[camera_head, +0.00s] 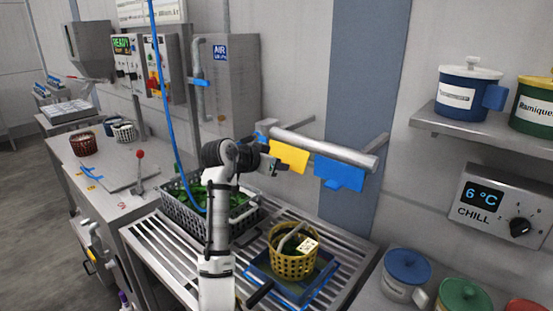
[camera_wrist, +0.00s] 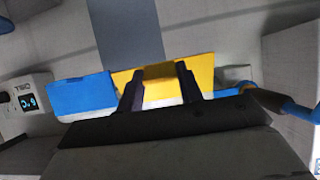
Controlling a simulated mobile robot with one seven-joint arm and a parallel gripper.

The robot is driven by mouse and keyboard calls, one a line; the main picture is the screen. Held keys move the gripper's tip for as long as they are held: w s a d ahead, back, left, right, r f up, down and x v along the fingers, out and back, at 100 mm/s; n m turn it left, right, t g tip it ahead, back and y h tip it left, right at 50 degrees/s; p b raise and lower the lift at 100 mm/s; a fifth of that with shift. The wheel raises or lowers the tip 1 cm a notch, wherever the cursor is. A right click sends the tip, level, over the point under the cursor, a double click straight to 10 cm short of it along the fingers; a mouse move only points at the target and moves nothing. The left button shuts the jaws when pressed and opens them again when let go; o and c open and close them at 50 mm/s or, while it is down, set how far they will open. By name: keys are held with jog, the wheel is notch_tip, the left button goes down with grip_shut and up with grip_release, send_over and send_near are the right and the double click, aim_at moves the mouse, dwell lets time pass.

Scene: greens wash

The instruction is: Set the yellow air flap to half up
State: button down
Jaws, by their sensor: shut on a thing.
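The yellow air flap (camera_head: 289,156) hangs from the round metal air bar (camera_head: 325,146), left of a blue flap (camera_head: 339,174). It is tilted out from the wall; its exact angle is hard to tell. My gripper (camera_head: 274,164) is at the left part of the yellow flap. In the wrist view, the two dark fingers of my gripper (camera_wrist: 162,84) stand on either side of a yellow tab on the yellow flap (camera_wrist: 206,70), shut on it. The blue flap (camera_wrist: 82,96) is to the left there, apart from the fingers.
Below is a slatted drain table with a grey crate of greens (camera_head: 180,211) and a yellow basket (camera_head: 291,262) on a blue tray (camera_head: 262,273). A blue hose (camera_head: 160,75) hangs close left of my arm. A chill panel (camera_head: 496,207) is on the right wall.

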jog(key=shift+r, duration=0.25)
dwell(0.3)
jog(key=c, duration=0.9)
grip_release()
jog(key=shift+s+a, duration=0.1)
jog(key=b+v, duration=0.1)
jog(key=v, duration=0.3)
jog(key=b+v, duration=0.1)
jog(key=v, duration=0.4)
jog(key=b+v, duration=0.2)
jog(key=v, duration=0.2)
jog(key=shift+s+r, duration=0.1)
jog(key=shift+r, duration=0.35)
